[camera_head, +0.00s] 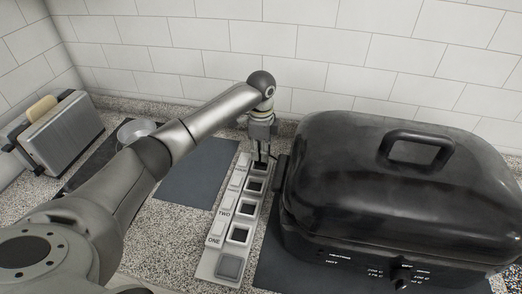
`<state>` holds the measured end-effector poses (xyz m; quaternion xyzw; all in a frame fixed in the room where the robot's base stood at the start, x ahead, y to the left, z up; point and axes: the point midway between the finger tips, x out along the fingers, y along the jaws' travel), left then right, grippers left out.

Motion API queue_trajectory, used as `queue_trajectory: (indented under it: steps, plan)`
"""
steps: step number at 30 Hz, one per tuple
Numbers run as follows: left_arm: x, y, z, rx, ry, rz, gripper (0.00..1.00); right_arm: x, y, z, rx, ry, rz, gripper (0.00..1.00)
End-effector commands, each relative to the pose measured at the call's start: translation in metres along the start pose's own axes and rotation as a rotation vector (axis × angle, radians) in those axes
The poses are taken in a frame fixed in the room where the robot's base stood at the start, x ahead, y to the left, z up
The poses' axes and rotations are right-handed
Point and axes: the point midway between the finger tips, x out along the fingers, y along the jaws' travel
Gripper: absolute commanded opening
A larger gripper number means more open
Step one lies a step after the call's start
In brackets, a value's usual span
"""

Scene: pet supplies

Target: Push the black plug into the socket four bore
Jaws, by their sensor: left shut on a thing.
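The light grey socket strip (223,255) lies on the counter, running away from me, with a row of square dark bores. Labels ONE and TWO are readable beside the nearer bores; the farther labels are too small to read surely. My left gripper (261,152) points down over the farthest bore and is shut on the black plug (261,164). Only a little of the plug shows between and below the fingers. I cannot tell whether the plug is inside the bore or just above it. My right gripper is not in view.
A large black roaster (400,165) stands close along the right of the strip. A toaster (62,130) with bread and a metal bowl (135,131) stand at the left. A dark grey mat (196,172) lies left of the strip. A tiled wall closes the back.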

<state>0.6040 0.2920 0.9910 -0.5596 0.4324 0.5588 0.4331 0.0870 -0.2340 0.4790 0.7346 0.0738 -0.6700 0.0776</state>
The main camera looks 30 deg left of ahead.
Motion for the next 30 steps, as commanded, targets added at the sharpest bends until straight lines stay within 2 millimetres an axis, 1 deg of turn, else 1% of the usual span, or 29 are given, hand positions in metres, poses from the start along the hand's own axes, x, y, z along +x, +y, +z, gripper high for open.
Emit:
queue_trajectory:
  steps: [16, 30]
  plan:
    - [0.001, 0.000, 0.000, 0.000, 0.000, 0.000, 0.00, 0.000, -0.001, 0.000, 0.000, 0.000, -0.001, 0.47]
    - [0.012, 0.000, 0.000, 0.000, 0.000, 0.000, 0.00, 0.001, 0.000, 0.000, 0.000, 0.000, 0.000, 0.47]
